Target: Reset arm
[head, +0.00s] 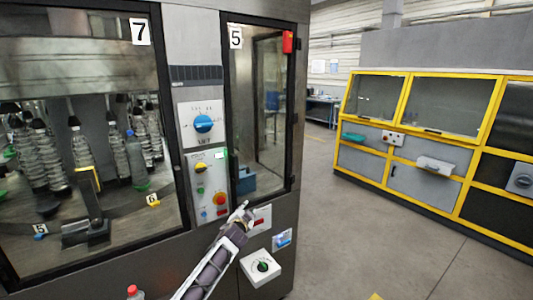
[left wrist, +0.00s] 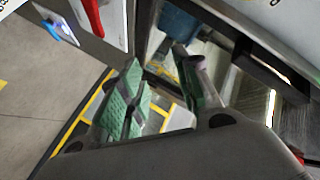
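My left gripper (head: 243,212) is in front of the grey machine (head: 212,45), beside the lower controls and below the door marked 5 (head: 262,110). In the left wrist view its two green-padded fingers (left wrist: 158,78) stand apart with nothing between them, so it is open. The arm behind it reaches up from the bottom of the head view. My right gripper is in neither view.
A control panel with a blue knob (head: 203,124) and a red knob (head: 219,199) is close to the gripper. A white box with a dark knob (head: 261,267) sticks out at lower right. A yellow-framed cabinet (head: 425,145) stands beyond open floor (head: 345,235).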

